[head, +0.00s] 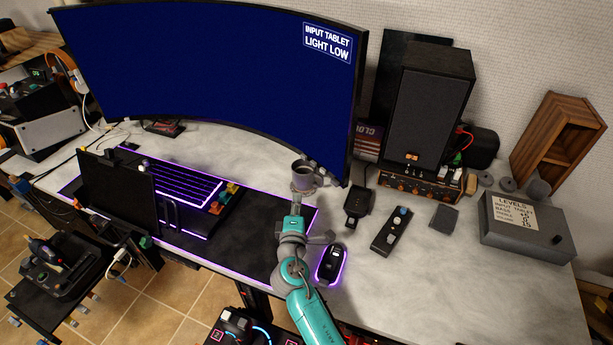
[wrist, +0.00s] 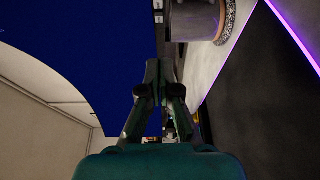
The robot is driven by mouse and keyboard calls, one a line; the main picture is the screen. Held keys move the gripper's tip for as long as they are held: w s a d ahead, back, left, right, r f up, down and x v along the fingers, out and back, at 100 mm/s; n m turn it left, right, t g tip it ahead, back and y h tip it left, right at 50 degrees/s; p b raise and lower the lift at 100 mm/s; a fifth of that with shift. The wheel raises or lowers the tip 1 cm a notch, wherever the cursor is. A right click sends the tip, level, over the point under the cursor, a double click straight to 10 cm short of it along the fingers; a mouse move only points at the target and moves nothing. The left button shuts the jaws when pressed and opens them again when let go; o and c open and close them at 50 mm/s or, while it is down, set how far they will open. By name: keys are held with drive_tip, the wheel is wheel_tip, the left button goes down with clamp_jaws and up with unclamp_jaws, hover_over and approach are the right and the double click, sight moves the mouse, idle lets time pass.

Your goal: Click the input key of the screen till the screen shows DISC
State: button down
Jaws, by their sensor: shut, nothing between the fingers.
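The wide curved screen (head: 210,70) is blue and reads "INPUT TABLET" and "LIGHT LOW" at its upper right. A row of small pale keys (head: 322,170) runs along its lower right edge; I cannot tell which is the input key. My gripper (head: 297,196) is in front of that edge, by a grey mug (head: 303,174). In the wrist view the gripper (wrist: 160,64) is shut and empty, its fingertips overlapping the edge of the blue screen (wrist: 90,40). Whether they touch anything is unclear. Small keys (wrist: 158,12) show beyond the fingertips.
The mug (wrist: 197,18) stands close beside the fingers in the wrist view. A lit keyboard (head: 180,187) lies left of my arm, and a mouse (head: 332,262) right of it. A speaker (head: 430,110) and a grey "LEVELS" box (head: 525,228) stand at the right.

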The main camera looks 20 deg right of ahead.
approach(310, 158)
drive_tip(key=shift+w+a, duration=0.9)
drive_tip(key=shift+a, duration=0.3)
drive_tip(key=shift+w+d, duration=0.55)
drive_tip(key=shift+d, duration=0.35)
drive_tip(key=shift+w+d, duration=0.55)
drive_tip(key=shift+d, duration=0.35)
